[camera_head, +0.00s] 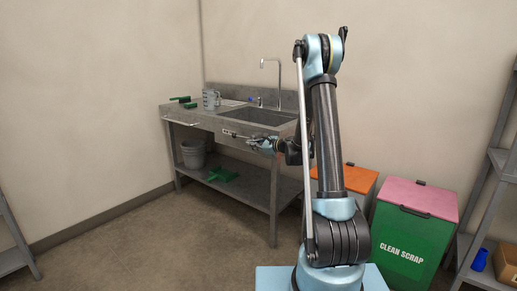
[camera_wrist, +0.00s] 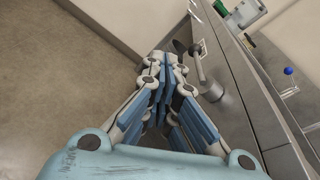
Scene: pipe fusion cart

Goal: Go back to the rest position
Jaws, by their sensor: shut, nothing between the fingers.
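My gripper (camera_head: 252,139) is held level in front of the sink counter's front face, pointing left in the head view. In the wrist view my gripper (camera_wrist: 166,58) has its fingers together with nothing between them. A grey cylindrical fitting (camera_wrist: 207,88) on the counter front is close beside the fingers on the right; I cannot tell if they touch. My arm stands upright in the middle of the head view and hides part of the room behind it.
An orange-lidded bin (camera_head: 358,178) and a green scrap bin (camera_head: 408,238) stand right. Floor at left is clear.

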